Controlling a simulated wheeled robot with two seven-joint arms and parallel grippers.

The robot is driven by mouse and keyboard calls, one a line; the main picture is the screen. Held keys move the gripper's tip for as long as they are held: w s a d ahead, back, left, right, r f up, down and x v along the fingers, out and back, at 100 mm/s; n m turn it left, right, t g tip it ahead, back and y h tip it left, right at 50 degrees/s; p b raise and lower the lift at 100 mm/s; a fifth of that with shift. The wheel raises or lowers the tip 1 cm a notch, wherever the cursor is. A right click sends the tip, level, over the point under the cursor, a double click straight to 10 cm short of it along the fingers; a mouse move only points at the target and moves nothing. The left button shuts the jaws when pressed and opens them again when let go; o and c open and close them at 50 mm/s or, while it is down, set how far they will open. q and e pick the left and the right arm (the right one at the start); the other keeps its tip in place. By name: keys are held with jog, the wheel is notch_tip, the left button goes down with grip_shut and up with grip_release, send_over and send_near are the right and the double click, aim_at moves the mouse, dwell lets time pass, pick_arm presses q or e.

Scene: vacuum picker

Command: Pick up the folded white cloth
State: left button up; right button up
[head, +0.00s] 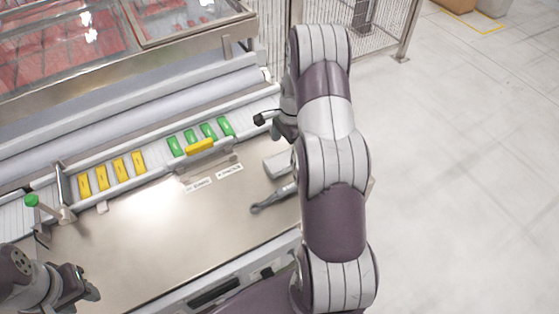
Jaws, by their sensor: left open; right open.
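What appears to be the folded white cloth (275,164) lies on the metal worktop at its right side. My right arm passes over its right end and hides part of it. My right gripper (266,120) is open beyond the cloth, near the right end of the conveyor, and apart from the cloth. The arm partly hides this gripper. My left gripper (88,289) is open and empty at the lower left, over the worktop's near left part, far from the cloth.
A grey wrench-like tool (270,200) lies just nearer than the cloth. Several yellow packs (102,177) and green packs (191,136) sit on the conveyor (154,155) behind. Two white labels (198,184) are on the worktop. The worktop's middle (150,235) is clear.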

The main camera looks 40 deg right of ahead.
aim_at(281, 160)
jog(key=f, duration=0.2)
jog(key=f+p, duration=0.1)
jog(key=f, duration=0.1)
jog(key=f+p, duration=0.1)
jog(key=f, duration=0.1)
jog(key=shift+w+a, duration=0.35)
jog(key=shift+a, duration=0.05)
jog(key=shift+f, duration=0.3)
jog(key=shift+a, duration=0.15)
jog(key=shift+c, duration=0.3)
jog(key=shift+r, duration=0.1)
jog(key=c, duration=1)
jog(key=shift+c, duration=0.2)
jog(key=shift+r, duration=0.1)
jog(key=shift+w+r+b, duration=0.1)
jog(key=shift+r+b, duration=0.2)
notch_tip(281, 160, up, 3)
jog(key=shift+f+b, duration=0.15)
jog(key=shift+b, duration=0.4)
jog(key=s+d+r+b, duration=0.2)
jog(key=s+d+r, duration=0.5)
jog(key=d, duration=0.2)
jog(key=shift+d+r+b, duration=0.2)
jog(key=shift+r+b, duration=0.05)
jog(key=shift+b, duration=0.1)
